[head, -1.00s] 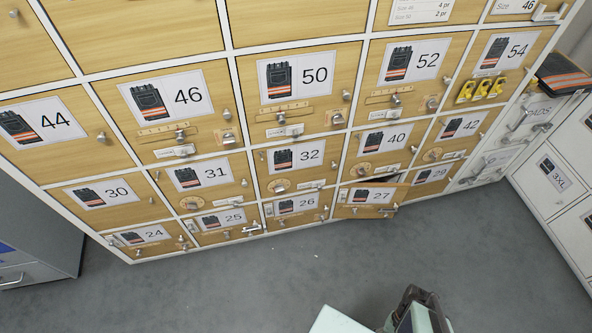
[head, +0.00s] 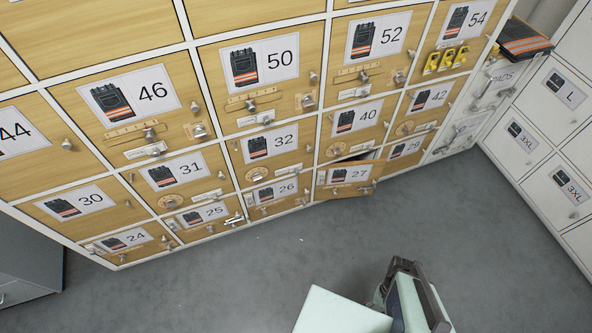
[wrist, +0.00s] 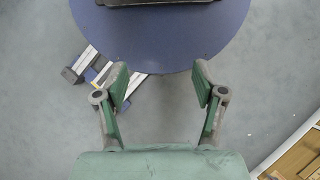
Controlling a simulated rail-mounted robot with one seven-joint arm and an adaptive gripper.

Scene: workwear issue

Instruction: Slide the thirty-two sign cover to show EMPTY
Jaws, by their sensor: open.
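The wooden door numbered 32 (head: 275,150) is in the middle of the locker wall in the head view, with a trousers picture on its label. Below the label are a round brass dial (head: 257,174) and a small pale sign with its cover (head: 289,171). The sign's wording and the cover's position are too small to tell. My gripper (wrist: 160,68) is open and empty in the wrist view, its green-padded fingers wide apart. In the head view my gripper (head: 405,265) is low at the right, over the floor and well away from door 32.
Door 27 (head: 346,176) stands ajar and sticks out. Knobs and latches project from nearby doors. White lockers (head: 545,140) stand at the right. The grey floor (head: 255,280) before the wall is clear. The wrist view shows a round blue top (wrist: 170,40) and a metal-railed object (wrist: 90,65).

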